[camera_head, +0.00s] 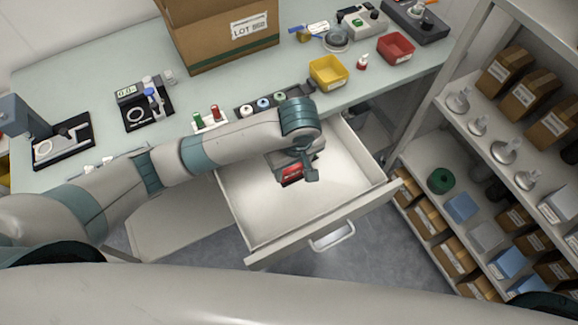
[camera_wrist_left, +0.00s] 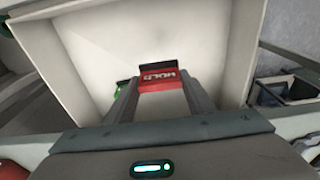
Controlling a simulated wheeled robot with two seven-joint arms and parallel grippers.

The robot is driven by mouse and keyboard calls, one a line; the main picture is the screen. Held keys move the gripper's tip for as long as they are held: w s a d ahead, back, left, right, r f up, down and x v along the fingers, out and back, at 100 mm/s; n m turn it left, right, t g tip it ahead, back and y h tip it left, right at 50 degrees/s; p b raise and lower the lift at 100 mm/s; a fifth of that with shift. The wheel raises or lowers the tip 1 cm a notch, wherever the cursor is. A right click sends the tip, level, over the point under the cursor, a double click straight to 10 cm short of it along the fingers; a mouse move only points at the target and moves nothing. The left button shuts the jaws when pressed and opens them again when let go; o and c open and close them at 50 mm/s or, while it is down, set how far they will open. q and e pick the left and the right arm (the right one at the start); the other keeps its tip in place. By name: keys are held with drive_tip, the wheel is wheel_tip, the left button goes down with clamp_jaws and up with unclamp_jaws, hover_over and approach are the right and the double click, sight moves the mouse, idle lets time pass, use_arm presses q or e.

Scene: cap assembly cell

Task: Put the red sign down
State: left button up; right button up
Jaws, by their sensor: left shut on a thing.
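The red sign (camera_wrist_left: 158,78) has pale lettering that reads HOLD and a dark top edge. My left gripper (camera_wrist_left: 160,94) is shut on it, with one finger on each side. In the head view the red sign (camera_head: 292,172) and my left gripper (camera_head: 296,178) are over the inside of the open white drawer (camera_head: 340,205). I cannot tell whether the sign touches the drawer floor. A small green thing (camera_wrist_left: 121,85) shows beside the left finger in the wrist view, partly hidden. My right gripper is not in view.
The drawer's front (camera_head: 330,233) juts out below the bench (camera_head: 75,85). A shelf unit (camera_head: 440,155) with boxes stands on the right. On the bench are a large carton (camera_head: 215,40), a yellow bin (camera_head: 328,72) and a red bin (camera_head: 396,47). The drawer's right part looks empty.

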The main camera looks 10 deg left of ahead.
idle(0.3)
use_arm(q)
drive_tip(key=shift+w+a+r, duration=0.15)
drive_tip(key=shift+a, duration=0.1)
drive_tip(key=a+r+m+b, duration=0.4)
drive_tip(key=a+r+m, duration=0.2)
drive_tip(key=a+r, duration=0.9)
drive_tip(key=shift+a+m+h, duration=0.4)
drive_tip(key=shift+a, duration=0.1)
drive_tip(key=shift+a, duration=0.15)
